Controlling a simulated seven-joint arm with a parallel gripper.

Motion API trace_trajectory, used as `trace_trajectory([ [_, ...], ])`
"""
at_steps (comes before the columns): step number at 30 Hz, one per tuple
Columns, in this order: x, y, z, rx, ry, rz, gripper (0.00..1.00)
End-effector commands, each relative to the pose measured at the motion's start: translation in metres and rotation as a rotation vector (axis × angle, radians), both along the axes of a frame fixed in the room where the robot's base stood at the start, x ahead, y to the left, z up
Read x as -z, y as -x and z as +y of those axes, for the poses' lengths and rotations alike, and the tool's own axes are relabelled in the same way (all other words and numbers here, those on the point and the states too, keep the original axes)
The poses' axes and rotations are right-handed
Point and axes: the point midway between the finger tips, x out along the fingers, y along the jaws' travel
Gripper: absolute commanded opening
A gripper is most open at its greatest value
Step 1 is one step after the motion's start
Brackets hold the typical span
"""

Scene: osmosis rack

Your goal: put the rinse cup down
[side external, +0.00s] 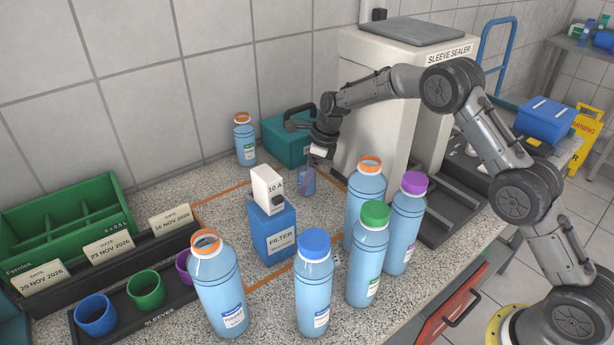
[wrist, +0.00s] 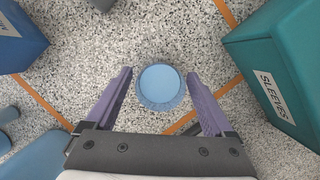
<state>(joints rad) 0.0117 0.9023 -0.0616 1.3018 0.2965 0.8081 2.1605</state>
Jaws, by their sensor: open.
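The rinse cup, a small light-blue round cup (wrist: 160,87), stands on the speckled counter in the wrist view, between my fingers. In the side view the cup (side external: 307,184) shows behind the blue filter box, partly overlapped by my fingers. My gripper (side external: 314,168) points down at it. In the wrist view the purple fingers of my gripper (wrist: 160,78) are open, one on each side of the cup, with gaps on both sides. The cup looks upright. I cannot tell how far the fingertips are above the counter.
A blue filter box (side external: 273,232) with a white timer block (side external: 268,188) stands in front. Several capped and uncapped bottles (side external: 313,285) stand nearby. A teal sleeves box (wrist: 280,60) is to the right in the wrist view. The sleeve sealer (side external: 400,90) stands behind.

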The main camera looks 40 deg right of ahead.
Motion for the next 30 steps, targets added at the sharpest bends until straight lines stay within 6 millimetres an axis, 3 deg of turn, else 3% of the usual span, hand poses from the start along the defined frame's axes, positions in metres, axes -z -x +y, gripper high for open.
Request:
trace_trajectory([
  [5, -0.008, 0.001, -0.001, 0.0, 0.0, -0.001, 0.87],
  [18, -0.068, 0.014, -0.014, 0.001, 0.0, -0.001, 0.87],
  [30, -0.084, 0.021, -0.016, -0.036, 0.012, -0.013, 0.87],
])
